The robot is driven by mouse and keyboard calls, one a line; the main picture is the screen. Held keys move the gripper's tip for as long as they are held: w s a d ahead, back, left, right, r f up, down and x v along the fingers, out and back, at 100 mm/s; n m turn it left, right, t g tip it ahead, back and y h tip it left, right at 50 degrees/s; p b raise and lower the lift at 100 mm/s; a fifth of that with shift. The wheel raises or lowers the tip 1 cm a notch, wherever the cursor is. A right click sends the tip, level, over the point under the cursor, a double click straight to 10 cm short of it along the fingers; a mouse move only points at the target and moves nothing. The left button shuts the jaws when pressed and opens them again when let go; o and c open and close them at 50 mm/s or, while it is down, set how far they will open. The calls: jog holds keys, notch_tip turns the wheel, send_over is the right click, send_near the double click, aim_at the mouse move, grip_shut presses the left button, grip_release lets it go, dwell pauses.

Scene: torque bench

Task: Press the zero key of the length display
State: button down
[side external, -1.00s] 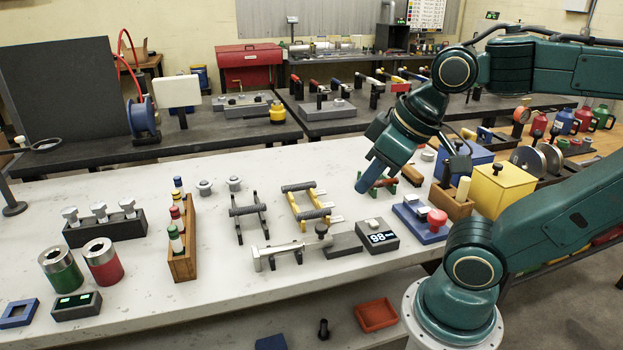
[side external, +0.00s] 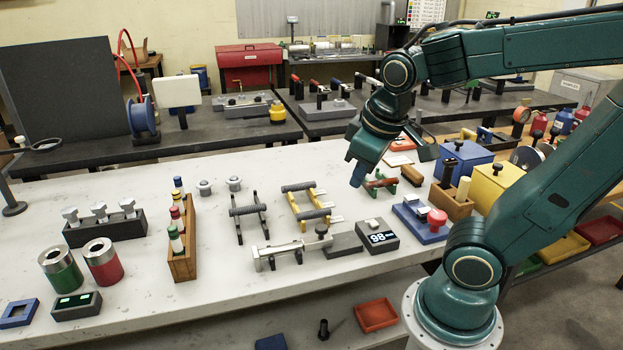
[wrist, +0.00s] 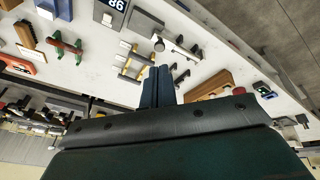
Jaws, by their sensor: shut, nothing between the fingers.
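A dark display box (side external: 378,237) with white digits "98" on its face sits near the front right of the white bench. A small pale key (side external: 373,223) is on its top. The box also shows at the top of the wrist view (wrist: 115,12), upside down. The pictures do not label it as the length display. My gripper (side external: 356,180) is shut and empty, pointing down above the bench, behind and left of the box. Its blue fingers (wrist: 158,85) are together in the wrist view. The gripper is clearly apart from the key.
A flat grey block (side external: 343,244) and a long silver gauge (side external: 288,250) lie left of the box. A blue base with a red knob (side external: 437,220) stands close on its right. A yellow frame (side external: 305,205) stands behind. Another box with green screens (side external: 76,304) is far left.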

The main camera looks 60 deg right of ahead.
jog(key=w+d+f+g+h, duration=0.2)
jog(key=d+f+g, duration=0.2)
jog(key=d, duration=0.3)
jog(key=n+g+h, duration=0.2)
jog(key=g+h, duration=0.1)
jog(key=g, duration=0.2)
send_over(374, 225)
jog(key=w, duration=0.1)
jog(key=shift+f, duration=2.45)
jog(key=shift+f, duration=0.15)
jog(key=shift+f, duration=4.25)
jog(key=shift+f, duration=0.85)
jog(key=shift+r, duration=0.85)
